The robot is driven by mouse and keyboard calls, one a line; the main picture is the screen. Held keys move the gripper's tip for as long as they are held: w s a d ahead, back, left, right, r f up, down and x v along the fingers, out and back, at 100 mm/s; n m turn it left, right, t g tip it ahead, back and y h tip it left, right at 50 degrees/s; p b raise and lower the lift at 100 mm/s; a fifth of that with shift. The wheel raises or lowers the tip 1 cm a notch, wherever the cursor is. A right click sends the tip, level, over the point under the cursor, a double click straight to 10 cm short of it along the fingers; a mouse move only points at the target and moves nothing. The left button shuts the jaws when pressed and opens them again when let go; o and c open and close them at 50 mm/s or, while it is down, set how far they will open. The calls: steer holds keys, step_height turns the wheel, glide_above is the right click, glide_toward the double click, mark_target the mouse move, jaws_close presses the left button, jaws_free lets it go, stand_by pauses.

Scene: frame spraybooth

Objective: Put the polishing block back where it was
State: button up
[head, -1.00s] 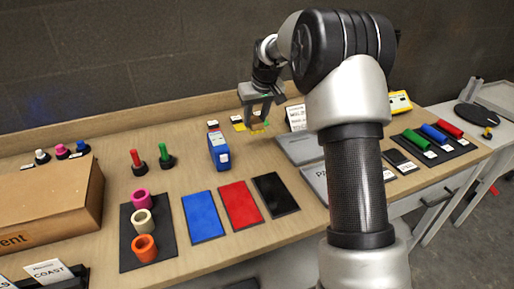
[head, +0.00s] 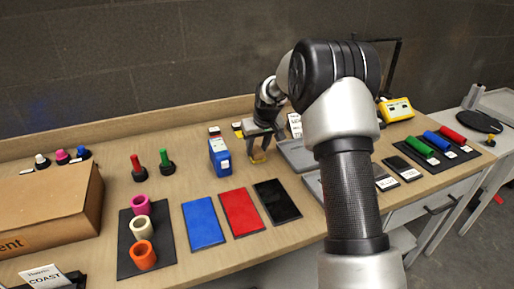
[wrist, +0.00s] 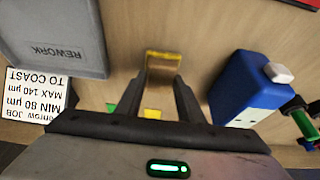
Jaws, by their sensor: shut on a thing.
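My gripper (head: 263,141) points down over the middle of the bench and is shut on a small yellow-tan block, which I take as the polishing block (head: 258,157). In the wrist view the block (wrist: 164,57) sits between the fingertips of my gripper (wrist: 164,75), with bare wood around it. The block is low, close to the bench top; I cannot tell if it touches. In the head view it is between the blue bottle (head: 219,157) and the grey trays, behind the black mat (head: 277,200).
The grey REWORK tray (wrist: 58,48) and the blue bottle (wrist: 243,88) flank the gripper in the wrist view. A printed card (wrist: 37,97) stands beside the tray. Blue (head: 205,223) and red (head: 240,212) mats lie in front. A yellow device (head: 396,109) is at the back right.

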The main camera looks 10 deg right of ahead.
steer(key=o, duration=1.2)
steer(key=shift+f, duration=0.1)
